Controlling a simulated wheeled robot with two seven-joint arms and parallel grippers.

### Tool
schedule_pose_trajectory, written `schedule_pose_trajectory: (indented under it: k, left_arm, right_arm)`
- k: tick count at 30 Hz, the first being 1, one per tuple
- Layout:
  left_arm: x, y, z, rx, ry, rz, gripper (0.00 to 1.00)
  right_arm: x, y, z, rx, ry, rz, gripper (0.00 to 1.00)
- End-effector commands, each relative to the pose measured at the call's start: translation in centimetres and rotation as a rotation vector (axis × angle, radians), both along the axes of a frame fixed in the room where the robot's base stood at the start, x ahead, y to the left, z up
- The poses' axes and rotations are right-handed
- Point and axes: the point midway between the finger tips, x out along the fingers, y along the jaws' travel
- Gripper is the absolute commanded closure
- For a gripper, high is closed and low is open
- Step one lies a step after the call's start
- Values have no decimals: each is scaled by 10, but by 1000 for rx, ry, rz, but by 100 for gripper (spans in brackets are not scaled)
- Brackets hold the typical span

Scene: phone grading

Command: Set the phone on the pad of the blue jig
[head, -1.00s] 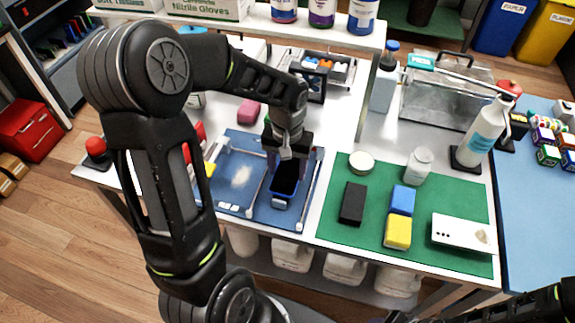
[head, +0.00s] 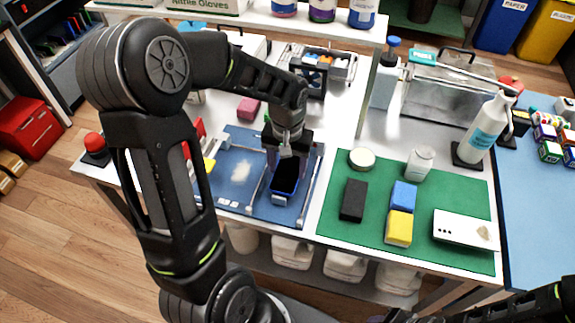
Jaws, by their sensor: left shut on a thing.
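My left gripper (head: 287,150) points down over the blue work mat (head: 238,180) and is shut on the upper end of the phone. The phone (head: 285,175) shows as a dark face just below the fingers. A blue rim, which looks like the blue jig (head: 281,198), surrounds the dark face at its sides and lower end. The fingers hide the upper end, and I cannot tell whether the phone touches the pad. The pad is not clearly visible. My right gripper is not in view; only part of that arm shows at the lower right.
A green mat (head: 335,215) to the right carries a black block (head: 353,200), a blue block (head: 404,194), a yellow block (head: 399,228), a white slab (head: 465,230), a round tin (head: 362,159) and a white bottle (head: 420,162).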

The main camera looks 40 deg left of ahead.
Motion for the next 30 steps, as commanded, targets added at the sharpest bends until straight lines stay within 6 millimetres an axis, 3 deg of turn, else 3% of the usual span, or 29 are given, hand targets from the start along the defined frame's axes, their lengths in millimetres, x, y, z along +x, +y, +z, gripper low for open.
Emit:
schedule_pose_trajectory:
  k: [24, 25, 30]
  left_arm:
    - [0, 0, -4, 0, -1, 0, 88]
    - [0, 0, -4, 0, -1, 0, 38]
    - [0, 0, -4, 0, 0, 0, 24]
  right_arm:
    - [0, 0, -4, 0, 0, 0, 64]
    - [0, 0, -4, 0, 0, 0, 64]
    - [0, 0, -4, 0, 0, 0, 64]
